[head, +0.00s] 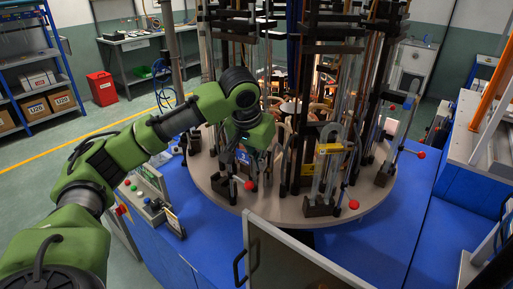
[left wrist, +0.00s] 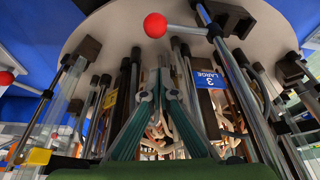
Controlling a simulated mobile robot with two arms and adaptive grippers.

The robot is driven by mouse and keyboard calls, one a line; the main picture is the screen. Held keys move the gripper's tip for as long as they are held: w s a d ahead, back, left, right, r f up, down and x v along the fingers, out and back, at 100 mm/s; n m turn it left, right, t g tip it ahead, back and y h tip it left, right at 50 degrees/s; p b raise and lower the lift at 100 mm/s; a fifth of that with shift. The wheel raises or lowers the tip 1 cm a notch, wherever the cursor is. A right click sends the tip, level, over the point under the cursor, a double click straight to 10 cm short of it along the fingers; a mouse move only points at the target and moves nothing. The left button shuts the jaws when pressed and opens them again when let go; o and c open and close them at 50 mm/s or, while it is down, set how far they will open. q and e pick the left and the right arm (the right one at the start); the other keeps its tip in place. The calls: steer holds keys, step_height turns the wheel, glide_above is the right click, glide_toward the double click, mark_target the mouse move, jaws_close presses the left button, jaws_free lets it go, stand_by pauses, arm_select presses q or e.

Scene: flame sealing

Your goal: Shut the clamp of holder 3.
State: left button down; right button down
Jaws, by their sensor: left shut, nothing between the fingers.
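Holder 3 shows in the left wrist view by its blue "3 LARGE" label (left wrist: 207,78) on a dark upright. Its metal lever with a red ball (left wrist: 155,25) reaches across the top of that view. What I take for the same red ball (head: 249,185) sits low at the front left of the round plate in the head view. My left gripper (left wrist: 155,85) is shut and empty, its teal fingers beside the label and apart from the ball. In the head view the left gripper (head: 232,163) is just above the ball. Holder 3's clamp is mostly hidden. My right gripper is out of view.
The round plate (head: 290,212) carries several holders with rods and glass tubes. A neighbouring holder has a yellow clamp (head: 330,148) and a red-ball lever (head: 353,204). A framed panel (head: 290,255) stands in front; a button box (head: 150,205) is at left.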

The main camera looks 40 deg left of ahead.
arm_select(q)
steer(key=s, duration=0.4)
steer(key=shift+d+f+p, duration=0.25)
steer(key=shift+p, duration=0.05)
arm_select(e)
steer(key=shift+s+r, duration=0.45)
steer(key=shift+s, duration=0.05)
arm_select(q)
steer(key=shift+s+r+m+p, duration=0.15)
steer(key=shift+s+m+p, duration=0.2)
steer(key=shift+m+p, duration=0.4)
steer(key=shift+s, duration=0.1)
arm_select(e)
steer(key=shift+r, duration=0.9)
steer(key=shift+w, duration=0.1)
